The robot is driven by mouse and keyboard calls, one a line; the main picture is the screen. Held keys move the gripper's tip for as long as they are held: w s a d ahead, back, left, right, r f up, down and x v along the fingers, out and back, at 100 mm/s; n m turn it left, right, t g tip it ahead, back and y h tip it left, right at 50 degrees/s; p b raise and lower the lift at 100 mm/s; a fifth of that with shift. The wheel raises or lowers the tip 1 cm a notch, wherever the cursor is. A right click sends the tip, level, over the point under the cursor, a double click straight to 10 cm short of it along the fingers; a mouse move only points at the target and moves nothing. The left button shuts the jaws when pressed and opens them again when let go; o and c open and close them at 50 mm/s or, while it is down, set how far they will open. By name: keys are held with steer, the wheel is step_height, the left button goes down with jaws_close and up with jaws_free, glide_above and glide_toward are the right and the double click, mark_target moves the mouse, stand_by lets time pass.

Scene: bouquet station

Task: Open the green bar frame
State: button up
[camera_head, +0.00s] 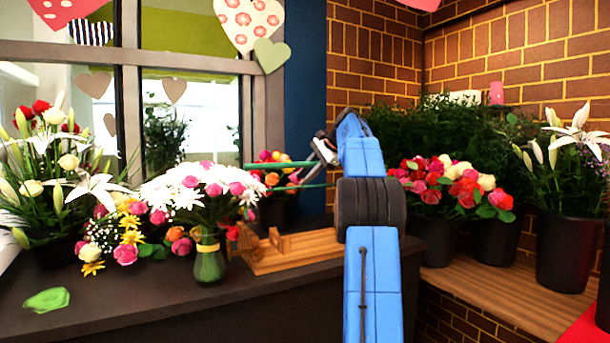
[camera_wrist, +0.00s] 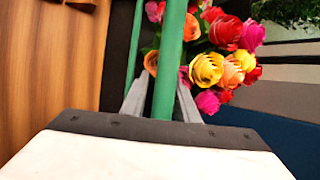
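The green bar frame shows two thin horizontal green bars (camera_head: 284,165) above the wooden base (camera_head: 290,252) on the dark counter. My gripper (camera_head: 320,150) is at the right end of these bars, near the upper one. In the wrist view a green bar (camera_wrist: 171,50) runs lengthwise between the two grey fingers of my gripper (camera_wrist: 163,85). One finger lies on each side of it. Whether both fingers press on the bar is not clear. A second green bar (camera_wrist: 136,40) passes to its left. My arm hides the right end of the frame.
A glass vase (camera_head: 208,262) of white and pink flowers stands just left of the wooden base. A dark pot (camera_head: 278,212) of roses stands behind the bars. More black flower pots (camera_head: 565,250) stand on the wooden shelf (camera_head: 490,290) at right. A green leaf-like piece (camera_head: 47,300) lies at the counter's front left.

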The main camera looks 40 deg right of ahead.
steer(key=shift+o, duration=0.2)
steer(key=shift+s+d+r, duration=0.1)
steer(key=shift+s+r, duration=0.1)
steer(key=shift+r, duration=0.2)
steer(key=v, duration=1.6)
steer(key=shift+s+r, duration=0.2)
steer(key=shift+s, duration=0.05)
steer(key=shift+d, duration=0.15)
